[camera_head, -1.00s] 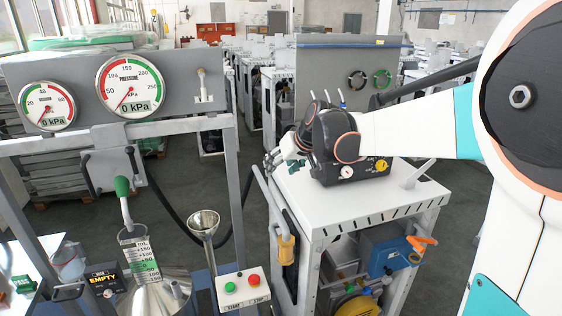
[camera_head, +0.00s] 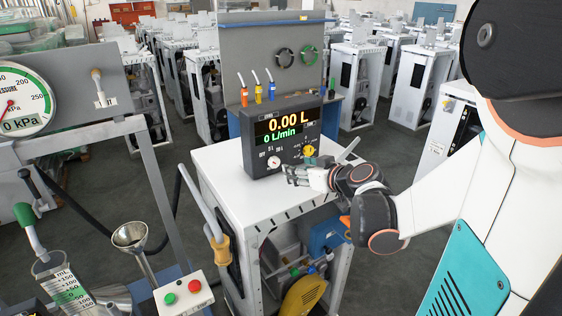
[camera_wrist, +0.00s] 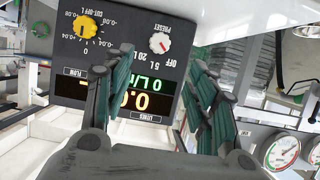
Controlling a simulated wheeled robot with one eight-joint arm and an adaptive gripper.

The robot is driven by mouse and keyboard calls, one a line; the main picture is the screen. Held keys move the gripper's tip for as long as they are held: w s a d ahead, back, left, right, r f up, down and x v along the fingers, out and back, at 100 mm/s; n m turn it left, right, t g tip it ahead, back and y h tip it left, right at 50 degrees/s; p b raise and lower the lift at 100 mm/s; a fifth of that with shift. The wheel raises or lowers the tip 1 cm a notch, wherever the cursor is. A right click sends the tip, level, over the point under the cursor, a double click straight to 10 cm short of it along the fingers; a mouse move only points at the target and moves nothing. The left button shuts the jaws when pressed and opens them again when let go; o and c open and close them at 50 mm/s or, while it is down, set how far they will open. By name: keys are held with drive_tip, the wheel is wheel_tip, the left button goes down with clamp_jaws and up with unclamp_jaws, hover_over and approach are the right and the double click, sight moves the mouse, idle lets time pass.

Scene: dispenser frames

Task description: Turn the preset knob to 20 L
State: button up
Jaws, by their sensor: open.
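The preset knob (camera_head: 274,162) is a small white dial low on the front of the black dispenser display box (camera_head: 252,150). In the wrist view the white preset knob (camera_wrist: 160,43) appears upside down, with a red mark and OFF, 5 L and 20 L labels around it. Its exact setting is too small to tell. The display reads 0.00 L and 0 L/min. My gripper (camera_head: 290,174) is just in front of the panel's lower right, apart from the knob. In the wrist view my gripper (camera_wrist: 163,62) has its fingers spread and empty, with the knob beyond the gap.
A yellow cut-off knob (camera_head: 309,150) sits right of the preset knob. The box stands on a white cabinet (camera_head: 215,160) with bare top around it. A nozzle with a yellow grip (camera_head: 217,245) hangs at the cabinet's left. A metal funnel (camera_head: 130,236) stands further left.

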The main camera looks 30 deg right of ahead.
sight(276, 164)
drive_tip(key=b+x, duration=0.4)
drive_tip(key=x, duration=0.9)
drive_tip(key=shift+w+f, duration=0.1)
drive_tip(key=shift+w, duration=0.05)
drive_tip(key=c, duration=1)
